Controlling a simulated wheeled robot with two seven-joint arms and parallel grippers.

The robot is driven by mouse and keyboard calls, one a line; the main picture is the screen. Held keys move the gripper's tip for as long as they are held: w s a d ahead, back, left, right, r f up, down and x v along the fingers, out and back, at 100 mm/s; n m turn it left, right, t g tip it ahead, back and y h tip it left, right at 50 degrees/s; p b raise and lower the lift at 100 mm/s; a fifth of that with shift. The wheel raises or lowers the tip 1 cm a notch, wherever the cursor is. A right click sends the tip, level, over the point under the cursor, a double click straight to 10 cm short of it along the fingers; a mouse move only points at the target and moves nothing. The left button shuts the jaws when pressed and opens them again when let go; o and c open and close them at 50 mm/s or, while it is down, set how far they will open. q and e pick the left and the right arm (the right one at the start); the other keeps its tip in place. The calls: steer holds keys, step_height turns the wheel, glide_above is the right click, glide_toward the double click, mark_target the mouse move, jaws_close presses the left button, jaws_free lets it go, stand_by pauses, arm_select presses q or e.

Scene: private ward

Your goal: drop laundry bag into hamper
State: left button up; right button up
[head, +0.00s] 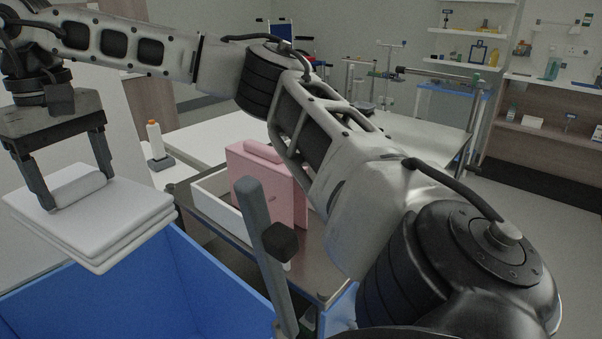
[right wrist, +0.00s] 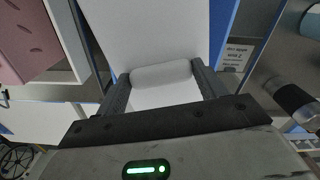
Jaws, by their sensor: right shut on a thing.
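The white laundry bag (head: 95,215) looks like a stack of flat folded layers with a rounded roll on top. My right gripper (head: 70,195) is at the left of the head view, its fingers shut on either side of the roll. The bag hangs level from it. The right wrist view shows the roll (right wrist: 162,74) between the fingertips. The hamper (head: 205,285) is a blue open-topped bin at the lower left of the head view. The bag is over its far left part and hides some of the rim. I do not see my left gripper.
A metal cart (head: 315,275) right of the hamper carries a white tray (head: 215,205) with a pink bag-like item (head: 262,180). A grey upright bar (head: 262,240) with a dark block stands in front. A white bottle with an orange cap (head: 154,140) stands behind.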

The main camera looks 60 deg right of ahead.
arm_select(q)
steer(key=shift+r, duration=0.1)
arm_select(e)
steer(key=o, duration=1.5)
steer(key=shift+r, duration=0.1)
steer(key=shift+r, duration=0.3)
arm_select(q)
steer(key=r+p, duration=0.1)
steer(key=p, duration=0.1)
steer(key=a+r+p, duration=0.1)
steer(key=p, duration=0.1)
steer(key=shift+p, duration=0.35)
arm_select(e)
step_height(320, 180, up, 15)
steer(key=shift+r, duration=0.15)
arm_select(q)
steer(key=shift+s+d+f, duration=0.1)
